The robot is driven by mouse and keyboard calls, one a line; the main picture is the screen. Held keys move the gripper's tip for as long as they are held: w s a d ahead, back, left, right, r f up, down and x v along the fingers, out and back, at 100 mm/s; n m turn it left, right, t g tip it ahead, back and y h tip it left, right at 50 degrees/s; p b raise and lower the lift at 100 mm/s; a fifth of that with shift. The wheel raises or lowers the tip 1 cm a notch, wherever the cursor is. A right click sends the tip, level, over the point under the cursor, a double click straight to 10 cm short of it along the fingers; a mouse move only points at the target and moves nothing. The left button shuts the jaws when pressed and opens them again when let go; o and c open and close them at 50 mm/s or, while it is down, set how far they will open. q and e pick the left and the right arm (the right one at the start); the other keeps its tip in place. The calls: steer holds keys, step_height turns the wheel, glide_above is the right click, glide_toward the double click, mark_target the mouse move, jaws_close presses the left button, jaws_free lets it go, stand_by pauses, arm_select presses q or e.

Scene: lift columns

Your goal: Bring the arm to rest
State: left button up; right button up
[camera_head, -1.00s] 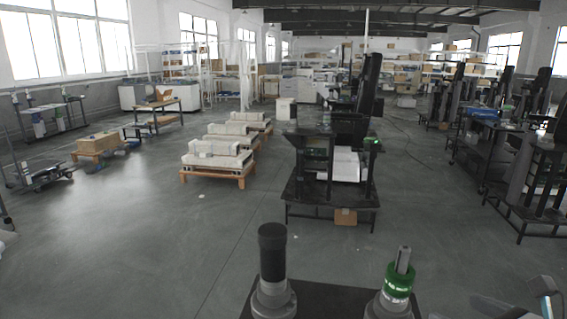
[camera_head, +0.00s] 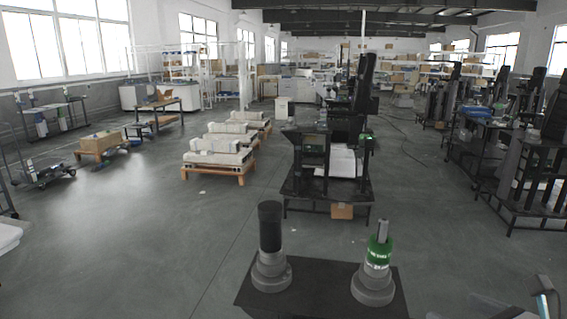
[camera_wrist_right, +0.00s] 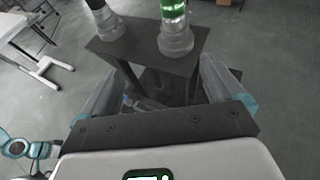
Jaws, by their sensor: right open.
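My right gripper (camera_wrist_right: 170,100) is open in the right wrist view, its two clear fingers wide apart with nothing between them. In the head view only a bit of my right gripper (camera_head: 546,300) shows at the bottom right edge. Past the fingers stands a dark stand (camera_head: 318,290) with two lift columns on grey round bases. The left column (camera_head: 270,228) has a black top. The right column (camera_head: 378,252) has a green band and a thin metal rod. Both stand upright, apart from my gripper. My left gripper is not in view.
A black workbench (camera_head: 328,190) with equipment stands beyond the stand. Wooden pallets with white blocks (camera_head: 218,160) lie to its left. More dark benches (camera_head: 535,185) line the right side. A white table (camera_wrist_right: 25,35) shows in the wrist view.

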steer(key=w+a+f+n+g+y, duration=0.1)
steer(key=w+a+f+g+y, duration=0.15)
steer(key=a+f, duration=0.65)
steer(key=s+a+f+n+g, duration=0.3)
steer(key=s+f+n, duration=0.3)
steer(key=f+n, duration=0.4)
steer(key=s+a+f+n+g+h, duration=0.1)
steer(key=s+a+f+n+g, duration=0.2)
steer(key=f+n, duration=0.7)
steer(key=s+a+f+n+g+h, duration=0.1)
steer(key=s+a+f+n+g, duration=0.3)
steer(key=s+f+n, duration=0.5)
step_height(320, 180, down, 5)
steer(key=shift+s+a+r+n, duration=0.15)
steer(key=shift+s+a+n, duration=0.25)
steer(key=shift+a, duration=0.55)
